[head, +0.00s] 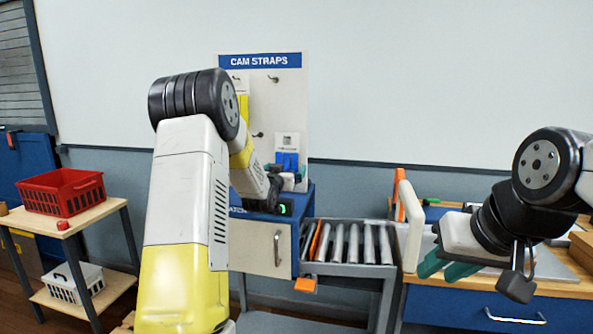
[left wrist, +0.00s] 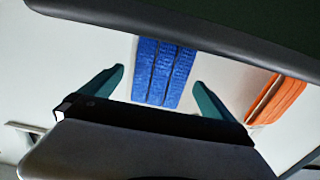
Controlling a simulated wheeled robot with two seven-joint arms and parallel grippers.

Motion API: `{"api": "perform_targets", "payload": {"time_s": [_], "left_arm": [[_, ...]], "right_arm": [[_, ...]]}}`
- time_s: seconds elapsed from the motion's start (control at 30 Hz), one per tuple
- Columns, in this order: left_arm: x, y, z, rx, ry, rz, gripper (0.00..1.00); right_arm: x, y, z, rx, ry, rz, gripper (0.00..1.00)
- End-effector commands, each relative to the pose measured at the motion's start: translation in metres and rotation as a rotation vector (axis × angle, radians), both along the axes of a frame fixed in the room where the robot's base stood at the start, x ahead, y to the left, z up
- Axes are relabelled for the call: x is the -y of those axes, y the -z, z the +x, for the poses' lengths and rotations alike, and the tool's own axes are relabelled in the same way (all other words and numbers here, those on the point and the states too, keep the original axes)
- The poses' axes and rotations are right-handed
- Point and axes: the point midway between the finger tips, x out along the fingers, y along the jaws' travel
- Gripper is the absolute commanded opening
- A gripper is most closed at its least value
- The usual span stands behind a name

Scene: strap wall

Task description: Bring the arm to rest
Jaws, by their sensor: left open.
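My left arm rises in the middle of the head view and bends toward the cam straps board (head: 262,62). Its gripper is mostly hidden there behind the wrist. In the left wrist view my left gripper (left wrist: 159,77) shows two teal fingers wide apart with nothing held. A blue strap (left wrist: 164,72) shows beyond and between them, apart from both. It also hangs on the board in the head view (head: 289,160). My right gripper (head: 449,265) is at the right, teal fingers pointing down-left above the workbench; their gap is unclear.
A yellow strap (head: 243,106) hangs on the board. An orange strap (left wrist: 278,99) shows in the left wrist view. A roller conveyor (head: 350,243) stands right of the blue cabinet (head: 259,248). A red basket (head: 62,191) sits on a cart at left. The upper wall area is clear.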

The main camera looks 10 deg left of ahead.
Motion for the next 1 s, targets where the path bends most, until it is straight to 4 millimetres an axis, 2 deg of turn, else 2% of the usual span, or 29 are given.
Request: {"api": "perform_targets", "payload": {"time_s": [0.3,0.47,0.67,0.77,0.87,0.97,1.0], "left_arm": [[-0.003,-0.001,-0.051,-0.001,-0.002,0.000,1.00],[-0.003,-0.001,-0.069,-0.001,-0.001,0.000,1.00],[0.003,-0.018,-0.093,-0.084,-0.002,-0.002,1.00],[0.011,-0.031,-0.122,-0.196,-0.002,-0.011,1.00],[0.022,-0.038,-0.165,-0.332,0.004,-0.025,1.00],[0.034,-0.040,-0.215,-0.469,0.017,-0.040,1.00],[0.038,-0.040,-0.238,-0.524,0.025,-0.046,1.00]], "right_arm": [[0.000,0.000,0.000,0.000,0.000,0.000,0.32],[0.000,0.000,0.000,0.000,0.000,0.000,0.32],[0.000,0.000,0.000,0.000,0.000,0.000,0.32],[0.000,0.000,0.000,0.000,0.000,0.000,0.32],[0.000,0.000,0.000,0.000,0.000,0.000,0.32],[0.000,0.000,0.000,0.000,0.000,0.000,0.32],[0.000,0.000,0.000,0.000,0.000,0.000,0.32]]}}
